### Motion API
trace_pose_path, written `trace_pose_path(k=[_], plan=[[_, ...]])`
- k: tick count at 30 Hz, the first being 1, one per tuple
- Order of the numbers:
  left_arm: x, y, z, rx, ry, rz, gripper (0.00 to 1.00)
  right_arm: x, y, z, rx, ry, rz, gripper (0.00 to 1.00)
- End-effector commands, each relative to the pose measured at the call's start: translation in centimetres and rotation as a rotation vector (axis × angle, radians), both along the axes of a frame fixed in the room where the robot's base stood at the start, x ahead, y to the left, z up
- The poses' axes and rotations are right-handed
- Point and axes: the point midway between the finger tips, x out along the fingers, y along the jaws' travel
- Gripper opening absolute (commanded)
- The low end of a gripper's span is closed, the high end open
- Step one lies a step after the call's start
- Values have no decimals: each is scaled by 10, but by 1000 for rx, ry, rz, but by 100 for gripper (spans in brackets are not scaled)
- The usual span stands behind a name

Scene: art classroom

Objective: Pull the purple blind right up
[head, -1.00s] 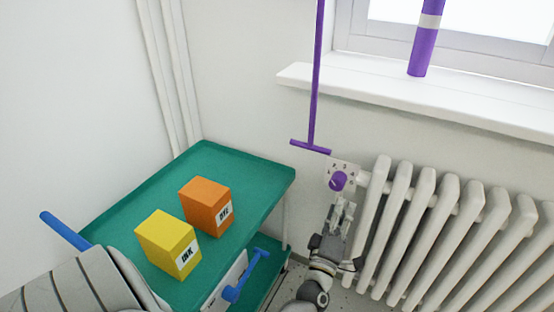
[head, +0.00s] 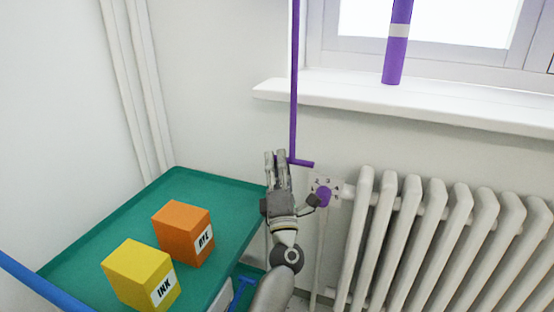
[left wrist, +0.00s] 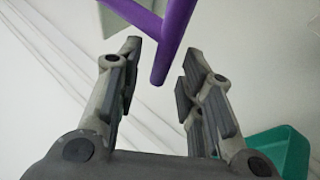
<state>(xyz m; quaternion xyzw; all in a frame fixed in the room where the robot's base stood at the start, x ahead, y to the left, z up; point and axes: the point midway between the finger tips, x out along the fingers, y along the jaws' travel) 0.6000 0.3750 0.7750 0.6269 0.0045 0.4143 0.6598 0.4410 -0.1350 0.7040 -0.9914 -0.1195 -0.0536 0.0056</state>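A purple pull rod (head: 294,85) hangs down the wall left of the window, with a short purple crossbar (head: 304,164) at its lower end. My left gripper (head: 276,155) is at the crossbar's left part and hides that part in the head view. In the left wrist view the gripper (left wrist: 158,62) is open. A purple bar end (left wrist: 160,72) lies between its two fingers, with a gap on both sides. The blind itself cannot be made out. My right gripper is not in view.
A green trolley (head: 70,235) with an orange box (head: 180,232) and a yellow box (head: 135,270) stands below left. A white radiator (head: 435,240) and a purple knob (head: 323,196) are at right, under the sill (head: 400,100). A purple tube with a white band (head: 396,60) is by the window.

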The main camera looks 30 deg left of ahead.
Motion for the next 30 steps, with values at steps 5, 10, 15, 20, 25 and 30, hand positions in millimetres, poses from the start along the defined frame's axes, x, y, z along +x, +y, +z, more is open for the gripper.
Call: trace_pose_path(k=[5,10,15,20,25,30], plan=[[11,9,8,1,0,-1,35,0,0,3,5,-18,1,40],[13,11,10,1,2,-1,35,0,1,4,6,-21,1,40],[13,11,10,1,2,-1,34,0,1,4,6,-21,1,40],[13,11,10,1,2,-1,13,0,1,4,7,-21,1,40],[13,11,10,1,2,-1,0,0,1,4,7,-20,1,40],[13,11,9,1,2,-1,0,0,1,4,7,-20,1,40]])
